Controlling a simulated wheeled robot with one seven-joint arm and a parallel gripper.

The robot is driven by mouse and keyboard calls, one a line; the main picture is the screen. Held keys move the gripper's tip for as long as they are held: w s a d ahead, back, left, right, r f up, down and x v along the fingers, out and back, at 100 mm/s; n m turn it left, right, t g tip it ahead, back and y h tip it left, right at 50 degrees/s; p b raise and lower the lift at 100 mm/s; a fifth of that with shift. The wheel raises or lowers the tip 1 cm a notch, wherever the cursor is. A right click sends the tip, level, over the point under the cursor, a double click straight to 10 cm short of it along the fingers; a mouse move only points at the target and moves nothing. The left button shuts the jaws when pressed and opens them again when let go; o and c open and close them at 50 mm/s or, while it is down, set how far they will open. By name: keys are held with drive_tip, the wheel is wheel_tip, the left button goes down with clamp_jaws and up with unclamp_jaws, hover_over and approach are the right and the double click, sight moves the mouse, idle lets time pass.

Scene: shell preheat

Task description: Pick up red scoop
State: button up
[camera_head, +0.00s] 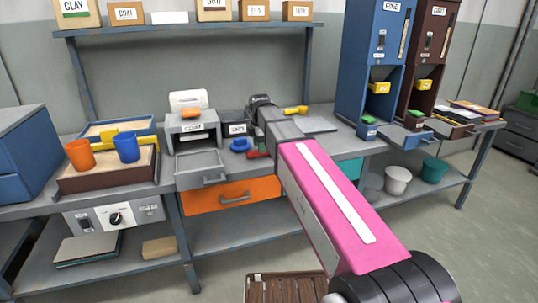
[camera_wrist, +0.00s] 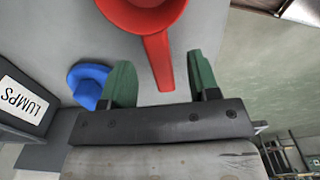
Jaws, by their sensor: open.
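The red scoop (camera_wrist: 145,15) shows at the top of the wrist view, its bowl cut off by the frame edge. Its handle (camera_wrist: 158,60) points down between the two green fingers of my gripper (camera_wrist: 160,65). The fingers are open, with a gap on each side of the handle, and I see no contact. In the head view a small part of the red scoop (camera_head: 257,152) shows on the bench beside my arm. The fingers are hidden there behind my wrist.
A blue scoop (camera_wrist: 88,85) lies close beside the left finger. A dark bin labelled LUMPS (camera_wrist: 22,108) stands further left. In the head view a yellow scoop (camera_head: 295,110) lies behind my wrist, and a grey tray (camera_head: 200,168) sits to the left.

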sight(261, 155)
drive_tip(key=shift+w+d+f, duration=0.1)
drive_tip(key=shift+d+f, duration=0.05)
drive_tip(key=shift+f, duration=1.8)
clamp_jaws()
drive_tip(key=shift+r, duration=0.1)
drive_tip(key=shift+r, duration=0.45)
drive_tip(key=r, duration=0.3)
drive_tip(key=shift+w+a+r, duration=0.1)
drive_tip(key=shift+a+r, duration=0.2)
drive_tip(key=a+r, duration=0.6)
drive_tip(key=a, duration=0.5)
drive_tip(key=shift+w+r, duration=0.2)
drive_tip(key=shift+w, duration=0.1)
